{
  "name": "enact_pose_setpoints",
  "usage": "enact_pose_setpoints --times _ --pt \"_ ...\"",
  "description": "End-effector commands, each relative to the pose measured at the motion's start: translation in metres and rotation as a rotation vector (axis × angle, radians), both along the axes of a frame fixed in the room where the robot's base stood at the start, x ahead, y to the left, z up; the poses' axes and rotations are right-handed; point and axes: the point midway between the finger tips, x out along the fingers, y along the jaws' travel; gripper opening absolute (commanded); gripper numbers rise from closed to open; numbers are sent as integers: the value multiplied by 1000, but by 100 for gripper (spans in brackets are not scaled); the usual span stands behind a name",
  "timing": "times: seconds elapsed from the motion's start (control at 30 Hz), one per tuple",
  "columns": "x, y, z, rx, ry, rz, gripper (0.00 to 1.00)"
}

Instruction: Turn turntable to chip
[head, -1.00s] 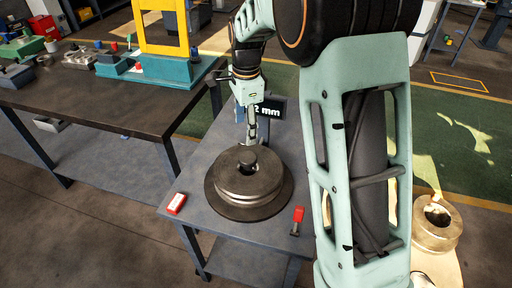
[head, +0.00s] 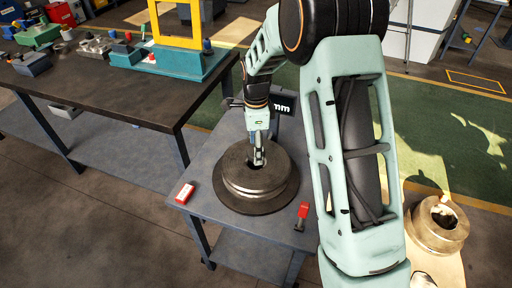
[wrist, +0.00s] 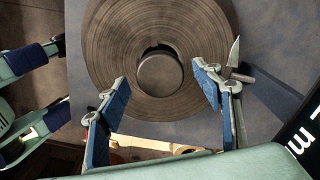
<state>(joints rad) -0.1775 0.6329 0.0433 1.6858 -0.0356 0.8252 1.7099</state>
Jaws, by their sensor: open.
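The turntable (head: 245,206) is a dark round disc on a small grey table, with a thick, grooved metal ring (head: 240,183) on top. In the wrist view, the ring's circular grooves (wrist: 110,45) surround a round central hub (wrist: 160,75) with a dark gap along its upper edge. My gripper (head: 259,160) is above the ring near its centre, partly covering the hub in the head view. In the wrist view my gripper (wrist: 165,100) is open, with blue-padded fingers apart and nothing between them. I cannot make out a chip on the ring.
A dark display (head: 283,106) reading "mm" stands behind the ring. A red and white block (head: 185,192) and a red-topped object (head: 302,212) lie near the table's front edge. A pointed metal piece (wrist: 234,55) shows beside the right finger. Another metal ring (head: 437,226) stands at right.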

Motion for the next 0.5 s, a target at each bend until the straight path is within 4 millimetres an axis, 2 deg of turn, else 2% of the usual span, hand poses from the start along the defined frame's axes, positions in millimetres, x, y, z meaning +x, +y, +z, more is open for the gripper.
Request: enact_pose_setpoints --times 0.37,0.5 --pt "0 0 -7 1 -2 0 60" --pt "0 0 -7 1 -2 0 45"
